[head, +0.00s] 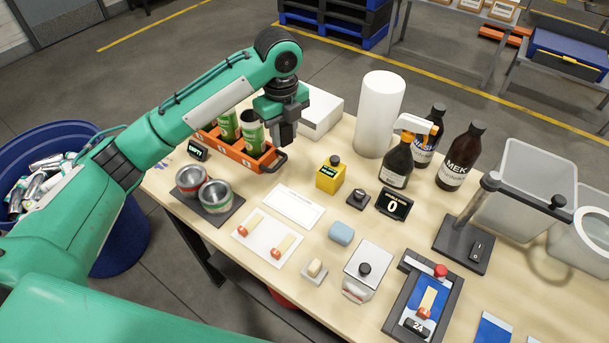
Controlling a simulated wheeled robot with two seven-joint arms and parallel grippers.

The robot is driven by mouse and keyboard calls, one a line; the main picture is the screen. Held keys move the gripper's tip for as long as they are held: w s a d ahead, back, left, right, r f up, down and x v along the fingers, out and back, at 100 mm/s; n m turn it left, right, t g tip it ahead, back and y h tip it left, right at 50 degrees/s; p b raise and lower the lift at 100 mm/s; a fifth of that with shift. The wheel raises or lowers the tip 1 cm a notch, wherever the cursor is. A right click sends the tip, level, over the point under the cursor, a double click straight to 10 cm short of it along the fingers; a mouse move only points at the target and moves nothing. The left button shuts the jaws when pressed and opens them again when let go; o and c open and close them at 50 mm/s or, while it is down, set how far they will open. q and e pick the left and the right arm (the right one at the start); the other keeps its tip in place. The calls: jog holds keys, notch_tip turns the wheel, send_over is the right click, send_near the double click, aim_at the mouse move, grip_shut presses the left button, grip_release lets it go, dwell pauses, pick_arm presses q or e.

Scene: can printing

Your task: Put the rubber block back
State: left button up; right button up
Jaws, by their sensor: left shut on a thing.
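My left gripper (284,128) points down over the near right end of the orange tray. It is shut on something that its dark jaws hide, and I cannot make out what. A pale blue block (341,233) lies on the table. A small cream block (316,267) rests on a white holder (313,274). Either could be the rubber block; I cannot tell which. Both are well apart from the gripper. My right gripper is not in view.
The orange tray (236,148) holds green cans (251,133). Two open cans (215,196) stand on a dark mat. Bottles (460,158), a white roll (380,113) and a dark stand (463,247) crowd the right. A blue bin (118,232) stands left of the table.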

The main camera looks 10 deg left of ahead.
pick_arm(q)
jog(key=shift+w+d+r+m, duration=0.2)
jog(key=shift+w+m, duration=0.3)
jog(key=shift+m, duration=0.4)
jog(key=w+d+r+m+b, duration=0.2)
jog(key=w+m, duration=0.1)
jog(key=m, duration=0.5)
jog(key=m+p, duration=0.2)
jog(key=m, duration=0.3)
send_over(304, 173)
notch_tip(304, 173, down, 14)
jog(key=shift+f, duration=0.25)
notch_tip(304, 173, down, 4)
jog(key=shift+p, duration=0.4)
jog(key=shift+f, duration=0.15)
jog(key=shift+f, duration=0.1)
jog(key=o, duration=1)
jog(key=shift+c, duration=0.2)
